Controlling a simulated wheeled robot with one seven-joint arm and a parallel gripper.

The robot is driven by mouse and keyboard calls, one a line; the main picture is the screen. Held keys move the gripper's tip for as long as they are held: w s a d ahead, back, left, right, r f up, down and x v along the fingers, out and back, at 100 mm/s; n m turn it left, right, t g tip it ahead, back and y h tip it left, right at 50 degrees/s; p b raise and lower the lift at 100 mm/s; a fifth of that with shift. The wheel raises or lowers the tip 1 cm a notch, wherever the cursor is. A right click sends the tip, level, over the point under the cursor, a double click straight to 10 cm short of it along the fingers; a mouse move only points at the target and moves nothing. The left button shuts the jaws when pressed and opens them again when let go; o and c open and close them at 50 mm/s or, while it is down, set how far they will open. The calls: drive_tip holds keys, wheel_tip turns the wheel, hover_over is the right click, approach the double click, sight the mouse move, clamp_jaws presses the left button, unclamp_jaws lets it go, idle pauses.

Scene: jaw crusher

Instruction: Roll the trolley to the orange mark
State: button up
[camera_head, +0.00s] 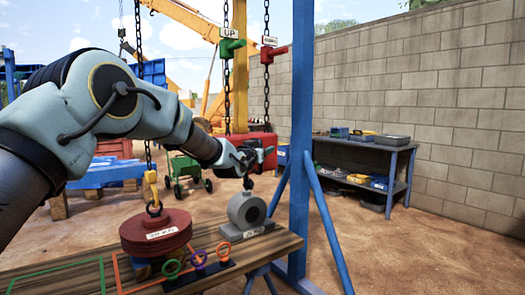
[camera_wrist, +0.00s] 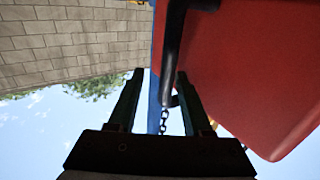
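My gripper (camera_head: 258,158) is at a red body (camera_head: 262,143) beside the blue post. In the wrist view its fingers (camera_wrist: 160,72) stand apart. A dark bent bar (camera_wrist: 173,45) on the large red body (camera_wrist: 250,70) reaches down between them, nearer the right finger; I cannot tell whether they touch. A chain (camera_wrist: 163,122) shows behind. The orange mark (camera_head: 118,274) is an outline on the wooden table, partly hidden by a red round weight (camera_head: 155,232) with a yellow hook (camera_head: 151,190) on a chain.
A green outline (camera_head: 60,272) is left of the orange one. Green UP (camera_head: 230,48) and red (camera_head: 272,53) handles hang on chains. A blue post (camera_head: 301,130) stands right.

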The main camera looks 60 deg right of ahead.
drive_tip(key=shift+w, duration=0.1)
drive_tip(key=b+v, duration=0.3)
drive_tip(key=v, duration=0.8)
idle(0.5)
